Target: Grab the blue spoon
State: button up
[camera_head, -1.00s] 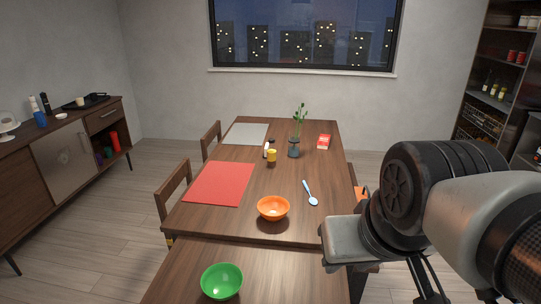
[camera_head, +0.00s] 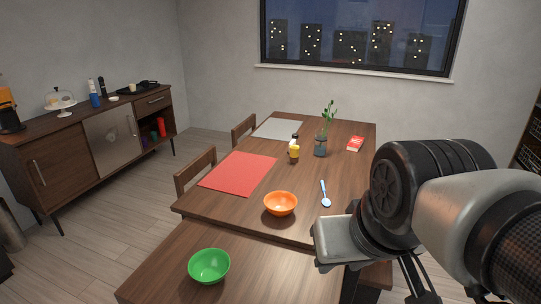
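The blue spoon (camera_head: 325,194) lies flat on the wooden table, right of the orange bowl (camera_head: 280,204). Its blue handle points away from me and its pale bowl end is nearer. My arm fills the right side of the head view, right of and nearer than the spoon. Part of my gripper's dark fingers (camera_head: 413,284) shows at the bottom right, below the arm. Their tips are cut off or hidden, so I cannot tell whether they are open or shut. The spoon lies apart from my arm.
A green bowl (camera_head: 209,266) stands on the near table. A sideboard (camera_head: 75,158) stands at left.

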aim_at(326, 201)
jog(key=i+l+u, duration=0.2)
jog(key=l, duration=0.2)
jog(key=i+l+u, duration=0.15)
jog(key=l, duration=0.25)
jog(key=l+u, duration=0.2)
jog(key=l, duration=0.25)
jog(key=i+l+u, duration=0.15)
jog(key=l, duration=0.3)
jog(key=l+u, duration=0.35)
jog(key=l, duration=1.25)
